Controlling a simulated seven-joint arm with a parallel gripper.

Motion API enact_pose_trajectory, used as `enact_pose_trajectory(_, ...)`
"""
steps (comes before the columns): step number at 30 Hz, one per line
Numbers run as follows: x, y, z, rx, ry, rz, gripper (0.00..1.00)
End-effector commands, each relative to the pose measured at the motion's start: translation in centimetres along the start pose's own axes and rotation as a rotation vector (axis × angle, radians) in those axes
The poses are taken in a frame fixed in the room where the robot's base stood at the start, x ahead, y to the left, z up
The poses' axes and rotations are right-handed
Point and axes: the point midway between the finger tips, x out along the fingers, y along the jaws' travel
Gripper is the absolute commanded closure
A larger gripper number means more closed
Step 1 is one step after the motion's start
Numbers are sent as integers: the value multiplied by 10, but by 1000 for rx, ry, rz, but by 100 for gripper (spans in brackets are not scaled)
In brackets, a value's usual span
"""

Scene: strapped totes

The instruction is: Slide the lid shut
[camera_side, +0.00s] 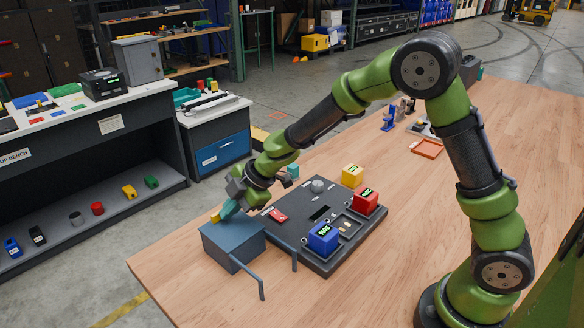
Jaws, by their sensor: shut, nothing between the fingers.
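A blue-grey box (230,243) stands near the left corner of the wooden table. Its top looks covered by a flat panel of the same colour, which I take for the lid (236,231); I cannot tell how far it is slid. Two thin rails (251,277) reach from the box toward the lower right. A small yellow piece (215,217) shows at the box's far upper edge. My gripper (228,210) is shut and empty, its teal fingertips low at that edge, close beside the yellow piece. I cannot tell whether they touch it.
A dark panel board (325,260) lies right of the box, holding a blue block (323,237) and a red block (365,200). A yellow block (352,175) stands behind it. An orange tray (427,148) lies farther back. The table's front is clear.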

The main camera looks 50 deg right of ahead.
Motion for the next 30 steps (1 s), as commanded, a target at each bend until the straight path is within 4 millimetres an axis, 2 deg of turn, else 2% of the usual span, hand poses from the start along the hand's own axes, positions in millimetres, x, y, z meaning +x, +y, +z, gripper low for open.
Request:
enact_pose_trajectory(8,-1,0,0,7,-3,12,100)
enact_pose_trajectory(14,-16,-29,0,5,-1,5,100)
enact_pose_trajectory(15,-21,-38,0,4,-1,2,100)
enact_pose_trajectory(18,-48,-34,-2,-2,2,10,100)
enact_pose_trajectory(24,-90,-35,-2,-2,3,6,100)
enact_pose_trajectory(30,-114,-35,-1,-1,1,4,100)
